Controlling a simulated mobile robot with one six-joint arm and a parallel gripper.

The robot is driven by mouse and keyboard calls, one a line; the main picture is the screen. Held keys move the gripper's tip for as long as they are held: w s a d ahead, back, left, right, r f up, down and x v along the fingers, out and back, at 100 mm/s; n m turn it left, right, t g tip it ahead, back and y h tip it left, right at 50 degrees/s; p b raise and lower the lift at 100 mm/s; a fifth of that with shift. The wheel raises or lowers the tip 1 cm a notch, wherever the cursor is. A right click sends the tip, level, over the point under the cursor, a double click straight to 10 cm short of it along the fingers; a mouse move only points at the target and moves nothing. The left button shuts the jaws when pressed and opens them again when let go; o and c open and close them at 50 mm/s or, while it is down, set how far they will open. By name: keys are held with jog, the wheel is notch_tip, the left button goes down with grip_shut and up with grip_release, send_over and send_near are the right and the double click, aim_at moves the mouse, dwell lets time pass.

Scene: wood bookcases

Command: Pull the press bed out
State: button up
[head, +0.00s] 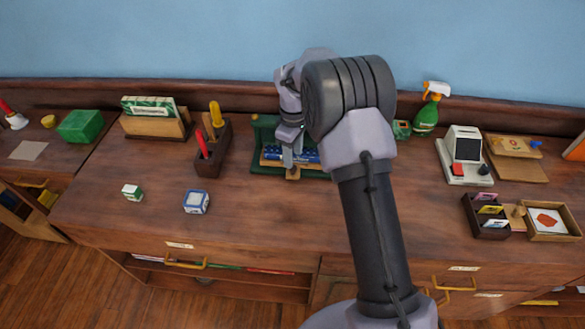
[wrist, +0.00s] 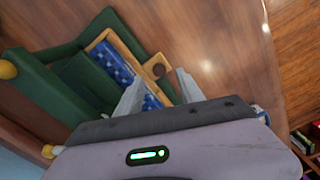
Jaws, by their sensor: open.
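The press (head: 262,133) is a dark green frame at the back middle of the bookcase top, partly hidden behind my arm. Its bed (head: 270,156) is a wood-edged tray with a blue patterned face, low inside the frame. In the wrist view the bed (wrist: 100,42) shows its wooden rim and a tab with a dark round hole (wrist: 157,70) at its front edge. My gripper (head: 292,165) is over the front of the bed. In the wrist view my gripper (wrist: 158,85) is open, its fingertips on either side of the tab area; I cannot tell whether they touch it.
A dark tool holder (head: 212,150) stands left of the press. Two small boxes, one green and white (head: 132,192) and one blue and white (head: 196,201), lie in front at left. A green spray bottle (head: 428,112) stands behind at right. The top in front of the press is clear.

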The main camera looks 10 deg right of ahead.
notch_tip(320, 180, down, 5)
jog(key=shift+w+b, duration=0.1)
jog(key=shift+b, duration=0.5)
jog(key=shift+c, duration=0.5)
grip_shut()
dwell(0.5)
